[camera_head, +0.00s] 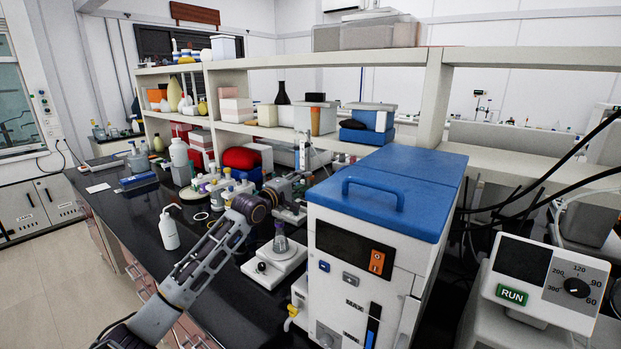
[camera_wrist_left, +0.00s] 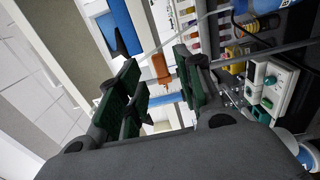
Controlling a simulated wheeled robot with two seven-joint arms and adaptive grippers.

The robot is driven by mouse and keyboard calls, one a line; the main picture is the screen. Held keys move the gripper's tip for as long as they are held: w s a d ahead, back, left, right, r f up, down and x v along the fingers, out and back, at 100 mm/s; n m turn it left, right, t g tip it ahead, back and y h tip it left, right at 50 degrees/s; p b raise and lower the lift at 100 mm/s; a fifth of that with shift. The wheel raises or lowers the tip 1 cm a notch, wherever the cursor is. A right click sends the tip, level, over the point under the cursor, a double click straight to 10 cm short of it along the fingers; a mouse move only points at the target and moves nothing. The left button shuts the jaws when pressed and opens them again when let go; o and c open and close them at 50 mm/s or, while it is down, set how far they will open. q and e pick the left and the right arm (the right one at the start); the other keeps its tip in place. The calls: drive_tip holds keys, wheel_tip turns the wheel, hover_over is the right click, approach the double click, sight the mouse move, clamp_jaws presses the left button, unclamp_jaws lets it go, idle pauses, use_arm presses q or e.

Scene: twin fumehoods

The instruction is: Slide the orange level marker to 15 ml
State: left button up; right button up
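The orange level marker (camera_wrist_left: 161,68) shows in the left wrist view as a small orange piece between the tips of my left gripper (camera_wrist_left: 160,84). Its two dark green finger pads stand apart, with a gap on each side of the marker. I cannot tell how far beyond the fingertips the marker lies. In the head view, my left gripper (camera_head: 290,188) is above the bench, left of the blue-topped machine. The marker and the volume scale cannot be made out there. My right gripper is in neither view.
A flask (camera_head: 280,239) stands on a white stirrer plate (camera_head: 262,272) below my left gripper. The large blue-topped machine (camera_head: 372,235) is close on the right. A white wash bottle (camera_head: 169,231) stands left of my arm. Bottles and boxes crowd the bench behind.

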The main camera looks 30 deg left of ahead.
sight(310, 178)
use_arm(q)
drive_tip(key=shift+w+d+p, duration=0.2)
drive_tip(key=shift+w+p, duration=0.2)
drive_tip(key=shift+w, duration=2.1)
clamp_jaws()
